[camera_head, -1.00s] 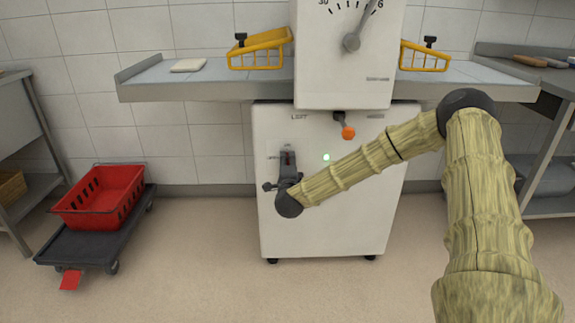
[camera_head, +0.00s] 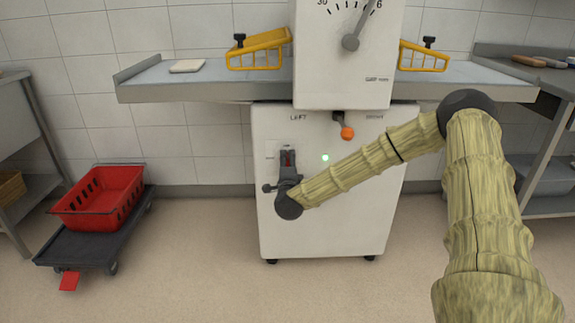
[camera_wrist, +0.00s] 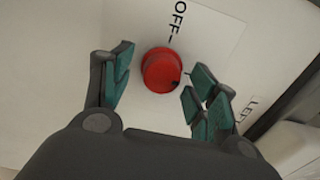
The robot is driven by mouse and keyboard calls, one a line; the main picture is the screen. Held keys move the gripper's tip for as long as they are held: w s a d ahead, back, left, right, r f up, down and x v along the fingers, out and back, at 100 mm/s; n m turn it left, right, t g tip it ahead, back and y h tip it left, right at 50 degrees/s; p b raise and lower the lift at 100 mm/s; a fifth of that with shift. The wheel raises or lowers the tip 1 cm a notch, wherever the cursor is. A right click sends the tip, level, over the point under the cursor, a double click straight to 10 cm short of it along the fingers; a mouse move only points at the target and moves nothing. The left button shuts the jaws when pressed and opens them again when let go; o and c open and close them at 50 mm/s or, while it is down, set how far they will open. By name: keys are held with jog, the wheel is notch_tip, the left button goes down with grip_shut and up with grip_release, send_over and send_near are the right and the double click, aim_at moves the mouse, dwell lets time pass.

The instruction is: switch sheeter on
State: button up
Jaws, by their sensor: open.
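The sheeter (camera_head: 345,215) is a white cabinet with a tall white head and a dial above. In the wrist view its red round knob (camera_wrist: 161,70) sits on the white panel, next to a label reading OFF (camera_wrist: 178,22). In the head view my gripper (camera_head: 287,160) is at the left of the cabinet front and mostly hides the knob. A green light (camera_head: 325,158) shows on the cabinet.
Grey side tables (camera_head: 205,90) with yellow guards (camera_head: 258,50) extend from the machine. A red crate (camera_head: 100,205) on a black trolley (camera_head: 85,248) stands at the left. The floor in front is clear.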

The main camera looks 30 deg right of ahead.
jog(key=v, duration=1.1)
jog(key=shift+s, duration=0.25)
jog(key=shift+a, duration=0.15)
